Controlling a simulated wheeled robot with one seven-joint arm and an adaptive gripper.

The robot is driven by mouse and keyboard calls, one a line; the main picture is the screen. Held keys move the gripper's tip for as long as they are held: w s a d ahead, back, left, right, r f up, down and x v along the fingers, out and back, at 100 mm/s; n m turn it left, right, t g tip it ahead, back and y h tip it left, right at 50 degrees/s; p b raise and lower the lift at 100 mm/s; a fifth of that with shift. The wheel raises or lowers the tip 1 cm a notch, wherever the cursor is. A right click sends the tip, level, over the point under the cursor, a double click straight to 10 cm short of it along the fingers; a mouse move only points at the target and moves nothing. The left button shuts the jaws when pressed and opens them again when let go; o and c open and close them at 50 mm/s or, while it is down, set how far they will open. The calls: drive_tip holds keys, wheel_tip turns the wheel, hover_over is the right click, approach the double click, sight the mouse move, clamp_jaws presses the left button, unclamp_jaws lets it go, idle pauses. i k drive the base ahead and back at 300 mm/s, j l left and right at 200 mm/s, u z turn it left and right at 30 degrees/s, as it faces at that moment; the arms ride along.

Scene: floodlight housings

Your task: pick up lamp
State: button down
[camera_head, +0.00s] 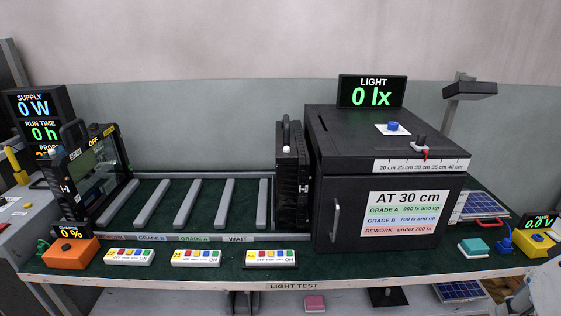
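Two black floodlight housings, either of which may be the lamp, stand upright at the ends of a slotted rack (182,204). The left floodlight (101,207) shows a glass front, a carry handle on top, a yellow "OFF" mark and an "H". The right floodlight (290,184) is seen nearly edge-on, with dark ribs and an "H", close against the black test box. A small black lamp head (470,90) also sits on a post at the right. My gripper is not in view; no fingers show near any of these.
The black test box (335,150) has a closed door with a handle, and a "0 lx" display (372,92) on top. Several white button remotes (195,258) line the bench front. An orange charger (70,252) is at left, a yellow panel unit (534,243) at right. Middle rack slots are empty.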

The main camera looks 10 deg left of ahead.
sight(293, 162)
drive_tip(key=i, duration=1.15)
drive_tip(key=i+j, duration=0.45)
drive_tip(key=i+z, duration=0.05)
